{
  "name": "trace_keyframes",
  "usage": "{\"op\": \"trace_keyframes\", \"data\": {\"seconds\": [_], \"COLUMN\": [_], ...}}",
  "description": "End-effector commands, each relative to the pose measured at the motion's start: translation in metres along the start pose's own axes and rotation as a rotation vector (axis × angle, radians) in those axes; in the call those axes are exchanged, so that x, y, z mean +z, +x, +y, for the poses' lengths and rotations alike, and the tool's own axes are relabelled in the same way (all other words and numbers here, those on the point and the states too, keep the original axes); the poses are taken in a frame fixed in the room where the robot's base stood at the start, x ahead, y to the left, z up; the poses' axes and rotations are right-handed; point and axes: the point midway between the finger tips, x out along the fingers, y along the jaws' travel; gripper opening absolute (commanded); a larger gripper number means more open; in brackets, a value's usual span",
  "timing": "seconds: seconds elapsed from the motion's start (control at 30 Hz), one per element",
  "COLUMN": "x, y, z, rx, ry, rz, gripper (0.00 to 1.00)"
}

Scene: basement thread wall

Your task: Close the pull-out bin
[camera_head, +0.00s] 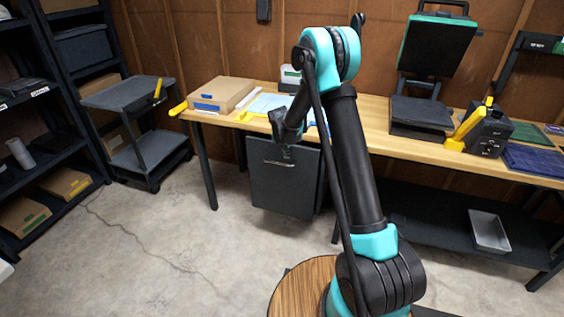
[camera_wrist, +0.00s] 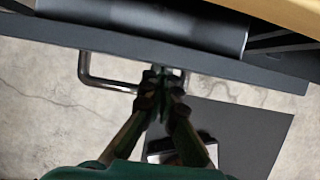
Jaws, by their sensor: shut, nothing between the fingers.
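The pull-out bin (camera_head: 284,187) hangs under the wooden workbench, its dark grey front facing me. A metal bar handle (camera_head: 278,163) runs across the upper front. In the wrist view, the bin's front panel (camera_wrist: 40,33) crosses the top as a slanted band, with a gap and a dark rounded shape behind it, so the bin stands partly out from the bench. The handle (camera_wrist: 84,68) shows at the left of the fingertips. My gripper (camera_wrist: 162,76) is shut and empty, its tips over the handle's right part; I cannot tell whether they touch. It also shows in the head view (camera_head: 283,150).
The workbench (camera_head: 375,143) carries a cardboard box (camera_head: 221,94), a black-and-teal machine (camera_head: 432,75) and a yellow-handled device (camera_head: 484,130). A grey cart (camera_head: 135,100) and a dark shelf stand at left. The concrete floor (camera_head: 170,240) before the bin is clear.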

Motion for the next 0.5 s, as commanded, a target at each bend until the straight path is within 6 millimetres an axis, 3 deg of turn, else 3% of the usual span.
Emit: {"op": "trace_keyframes", "data": {"seconds": [0.2,0.5], "x": [0.024,0.032], "y": [0.01,0.013], "z": [0.0,0.0], "rx": [0.0,0.0], "ry": [0.0,0.0], "rz": [-0.001,-0.001], "gripper": [0.0,0.0]}}
